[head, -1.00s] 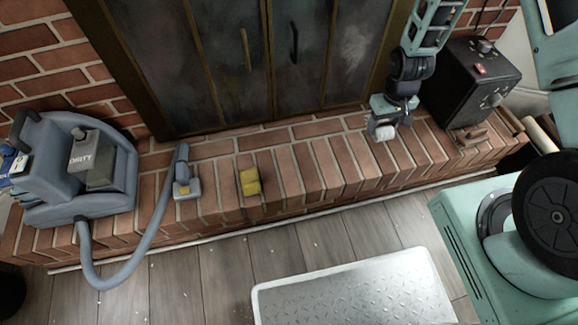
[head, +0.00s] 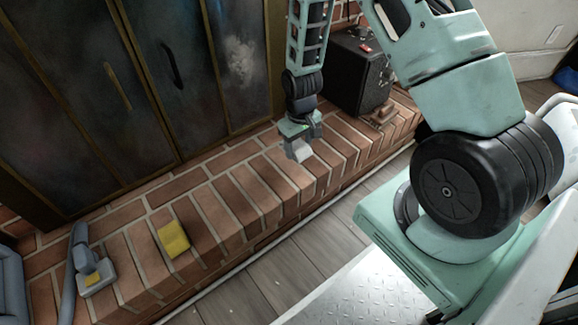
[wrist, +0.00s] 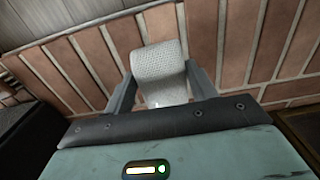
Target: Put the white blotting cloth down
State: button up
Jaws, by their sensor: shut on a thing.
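The white blotting cloth (wrist: 160,72) is a pale, textured, rounded bundle between the two grey fingers in the wrist view. My gripper (head: 299,150) is shut on it and holds it over the brick hearth (head: 222,208). In the head view only a small pale part of the cloth (head: 298,152) shows at the fingertips. I cannot tell whether the cloth touches the bricks beneath.
A yellow sponge-like block (head: 173,239) lies on the hearth to the left. A grey vacuum nozzle (head: 93,272) is farther left. A black box (head: 358,75) with knobs stands right of my gripper. The bricks between sponge and gripper are clear.

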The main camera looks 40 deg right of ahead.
aim_at(298, 170)
notch_tip(298, 170, down, 8)
jog(key=b, duration=0.3)
jog(key=shift+r, duration=0.3)
jog(key=o, duration=1)
